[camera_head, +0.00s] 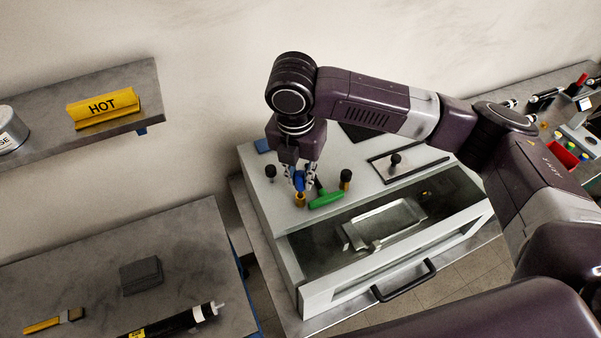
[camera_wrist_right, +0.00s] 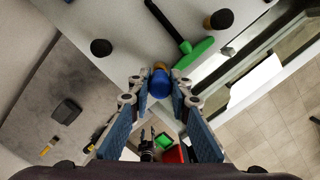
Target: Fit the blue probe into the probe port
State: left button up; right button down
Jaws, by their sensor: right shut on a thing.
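My right gripper (camera_head: 301,184) is over the near left part of the grey cabinet top, pointing down. It is shut on the blue probe (camera_head: 299,181). In the wrist view the blue probe (camera_wrist_right: 159,86) sits between the fingertips (camera_wrist_right: 161,92). A brass-coloured round piece (camera_head: 300,200), likely the probe port, is directly below the probe and shows just beyond it in the wrist view (camera_wrist_right: 160,67). I cannot tell whether the probe's lower end is inside it or only above it. My left gripper is not in view.
A green-headed tool (camera_head: 326,199) lies close to the right of the probe. Black-knobbed pieces stand at the left (camera_head: 270,171) and right (camera_head: 346,176). The cabinet's drawer (camera_head: 440,235) is open with a metal tray (camera_head: 385,224) inside. A shelf with a HOT sign (camera_head: 103,107) is at left.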

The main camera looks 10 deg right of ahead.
jog(key=shift+f, duration=1)
jog(key=c, duration=1.7)
grip_release()
jog(key=shift+r, duration=0.3)
jog(key=r, duration=0.7)
jog(key=s+a+r, duration=0.1)
jog(key=r, duration=0.3)
jog(key=shift+s+r, duration=0.1)
jog(key=shift+r, duration=0.1)
